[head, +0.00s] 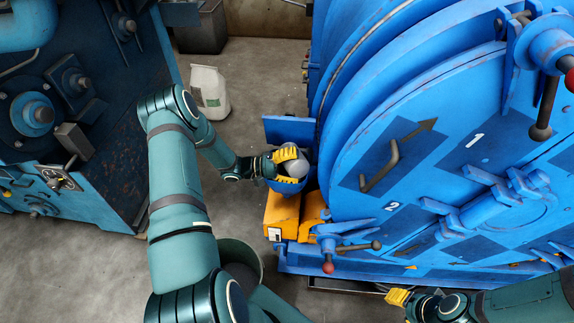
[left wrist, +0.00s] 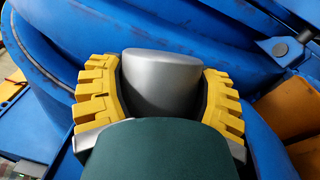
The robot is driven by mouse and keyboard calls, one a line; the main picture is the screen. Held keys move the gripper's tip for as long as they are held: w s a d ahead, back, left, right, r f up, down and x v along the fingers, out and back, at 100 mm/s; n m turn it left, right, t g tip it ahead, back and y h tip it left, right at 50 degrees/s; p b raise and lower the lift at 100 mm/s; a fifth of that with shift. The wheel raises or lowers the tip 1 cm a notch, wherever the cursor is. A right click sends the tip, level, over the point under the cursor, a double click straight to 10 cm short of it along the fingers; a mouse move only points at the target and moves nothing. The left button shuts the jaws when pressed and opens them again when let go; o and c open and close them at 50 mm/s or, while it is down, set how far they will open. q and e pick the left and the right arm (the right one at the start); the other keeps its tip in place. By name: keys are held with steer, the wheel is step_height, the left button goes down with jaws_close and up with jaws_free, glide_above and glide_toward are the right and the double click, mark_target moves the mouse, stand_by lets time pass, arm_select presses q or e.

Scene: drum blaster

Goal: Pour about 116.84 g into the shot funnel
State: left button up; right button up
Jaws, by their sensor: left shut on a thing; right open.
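My left gripper (head: 290,163) is shut on a smooth grey metal vessel (left wrist: 160,82), its yellow padded fingers on both sides of it. The vessel also shows in the head view (head: 295,168), partly covered by the fingers. They are over a blue rounded rim (head: 288,187) beside the big blue drum machine, which looks like the shot funnel. The funnel's inside and any shot are hidden, and I cannot tell how far the vessel is tilted. My right gripper (head: 398,297) is open and empty at the bottom, low in front of the machine.
The blue drum machine (head: 400,150) with red-knobbed handles fills the right side. An orange box (head: 281,215) stands below the funnel. A dark bucket (head: 243,254) is partly behind my left arm. A white bag (head: 209,92) stands on the floor. Teal machinery (head: 75,110) is at left.

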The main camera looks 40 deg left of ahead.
arm_select(q)
steer(key=shift+s+d+r+m+p, duration=0.15)
steer(key=shift+r+m+p, duration=0.25)
steer(key=shift+m+p, duration=0.15)
steer(key=shift+s+d+f+m+g+y+b, duration=0.15)
steer(key=shift+f+m+y, duration=0.1)
steer(key=shift+f+m, duration=0.2)
steer(key=shift+s+d+f+m+g+y+b, duration=0.1)
steer(key=shift+f+m+g+y+b, duration=0.05)
steer(key=shift+f+m+y, duration=0.2)
steer(key=shift+s+d+r+m+p, duration=0.1)
steer(key=shift+d+r+m+p, duration=0.1)
steer(key=shift+r+m+p, duration=0.55)
steer(key=shift+s+d+f+m+g+y+b, duration=0.15)
steer(key=shift+d+f+m, duration=0.05)
steer(key=shift+f, duration=0.2)
steer(key=shift+s+d+f+m+g+y+b, duration=0.1)
steer(key=shift+d+f+m+g+y+b, duration=0.1)
steer(key=shift+f, duration=0.35)
